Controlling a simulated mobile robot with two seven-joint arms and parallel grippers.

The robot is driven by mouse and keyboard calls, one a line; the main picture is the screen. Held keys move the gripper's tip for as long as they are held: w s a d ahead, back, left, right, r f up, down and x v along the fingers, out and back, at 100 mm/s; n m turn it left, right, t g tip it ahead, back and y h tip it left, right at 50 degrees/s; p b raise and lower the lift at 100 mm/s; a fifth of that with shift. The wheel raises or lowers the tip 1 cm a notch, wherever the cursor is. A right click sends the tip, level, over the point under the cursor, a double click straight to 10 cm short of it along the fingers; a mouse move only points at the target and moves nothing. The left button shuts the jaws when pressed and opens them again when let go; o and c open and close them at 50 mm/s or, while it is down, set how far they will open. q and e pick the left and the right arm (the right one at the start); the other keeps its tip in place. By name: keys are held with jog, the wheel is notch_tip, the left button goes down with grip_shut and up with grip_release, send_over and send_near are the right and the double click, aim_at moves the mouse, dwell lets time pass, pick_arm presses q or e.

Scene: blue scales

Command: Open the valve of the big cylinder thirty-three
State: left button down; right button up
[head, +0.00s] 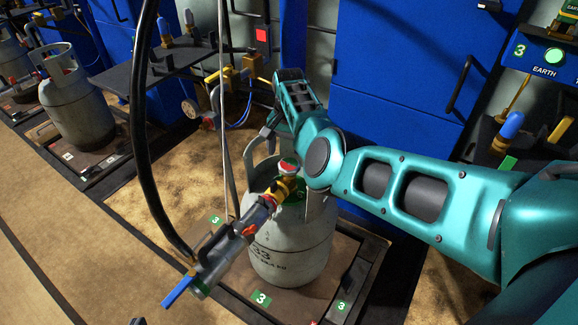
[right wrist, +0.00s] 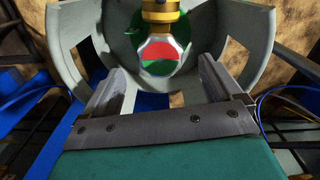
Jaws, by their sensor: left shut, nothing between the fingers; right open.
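The big cylinder (head: 292,250), grey-white and marked 33, stands upright on a low platform in the middle of the head view. Its valve (head: 289,167) has a red, white and green faceted knob on a brass body. In the right wrist view the knob (right wrist: 158,56) sits inside the cylinder's collar (right wrist: 82,58). My right gripper (right wrist: 160,72) is open, its two fingers reaching into the collar with the knob between and slightly beyond their tips. I see no contact with the knob. In the head view my right gripper (head: 274,124) is partly hidden by its wrist.
A grey fitting with a blue lever (head: 182,286) juts from the valve towards the lower left. A black hose (head: 143,130) hangs left of the cylinder. Blue cabinets (head: 395,80) stand behind. Another cylinder (head: 80,110) stands at the left. Pipes and a gauge (head: 190,108) are behind.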

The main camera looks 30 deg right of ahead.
aim_at(289, 164)
notch_tip(289, 164, down, 3)
jog(key=shift+f+b, duration=0.2)
jog(key=shift+b, duration=0.45)
pick_arm(q)
jog(key=shift+w+d+f+h, duration=0.15)
jog(key=shift+w+d+h, duration=0.15)
jog(key=shift+d, duration=0.35)
pick_arm(e)
jog(key=shift+f, duration=0.1)
jog(key=shift+c, duration=1.3)
jog(key=c, duration=0.8)
pick_arm(q)
jog(key=shift+a, duration=0.15)
